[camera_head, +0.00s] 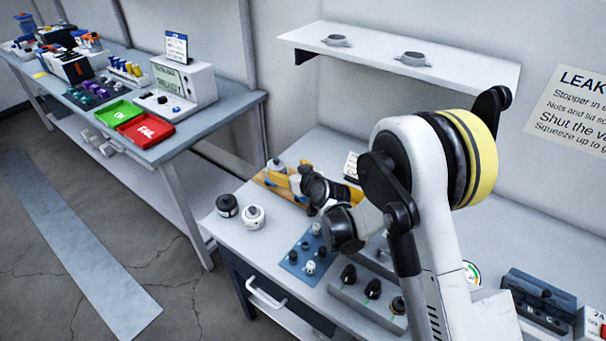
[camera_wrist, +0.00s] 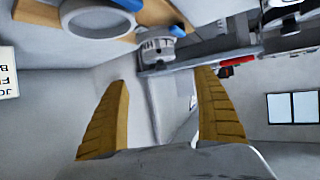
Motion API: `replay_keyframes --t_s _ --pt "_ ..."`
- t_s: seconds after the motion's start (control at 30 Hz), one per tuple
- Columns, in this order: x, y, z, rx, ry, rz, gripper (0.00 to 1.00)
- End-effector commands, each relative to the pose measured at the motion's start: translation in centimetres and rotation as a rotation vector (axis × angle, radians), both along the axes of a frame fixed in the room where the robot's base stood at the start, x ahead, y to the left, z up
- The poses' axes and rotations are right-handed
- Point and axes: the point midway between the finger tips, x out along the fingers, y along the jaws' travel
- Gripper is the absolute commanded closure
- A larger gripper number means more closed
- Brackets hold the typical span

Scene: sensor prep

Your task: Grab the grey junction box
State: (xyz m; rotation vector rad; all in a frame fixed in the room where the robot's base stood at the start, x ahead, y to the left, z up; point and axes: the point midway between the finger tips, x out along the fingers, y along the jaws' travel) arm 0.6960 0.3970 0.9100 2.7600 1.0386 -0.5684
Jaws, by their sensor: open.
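Two small round grey fittings with side stubs, which look like junction boxes, sit apart on the white wall shelf (camera_head: 460,77): a left one (camera_head: 335,40) and a right one (camera_head: 412,58). A grey round part (camera_head: 277,166) is also at the wooden fixture on the bench. In the wrist view a grey ring-shaped part (camera_wrist: 88,27) with blue beside it lies on wood. I cannot tell which is the task's box. My gripper (camera_wrist: 163,95) is open, its two ochre fingers apart with nothing between them. In the head view my arm partly hides its fingers near the fixture.
The bench holds a dark and a white round part (camera_head: 253,217) at left, a blue mat (camera_head: 292,258) with small parts, and a grey block with black knobs (camera_head: 350,297). Another table with green (camera_head: 118,112) and red (camera_head: 146,131) trays stands at left.

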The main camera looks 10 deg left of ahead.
Motion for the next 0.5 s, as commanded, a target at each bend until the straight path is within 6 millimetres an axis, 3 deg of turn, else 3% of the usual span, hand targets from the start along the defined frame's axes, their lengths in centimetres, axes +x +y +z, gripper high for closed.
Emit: replay_keyframes --t_s 0.17,0.5 --pt "0.4 1.6 -1.7 0.008 -0.013 0.013 0.20" --pt "3.7 4.3 -3.5 0.007 -0.012 0.011 0.20"
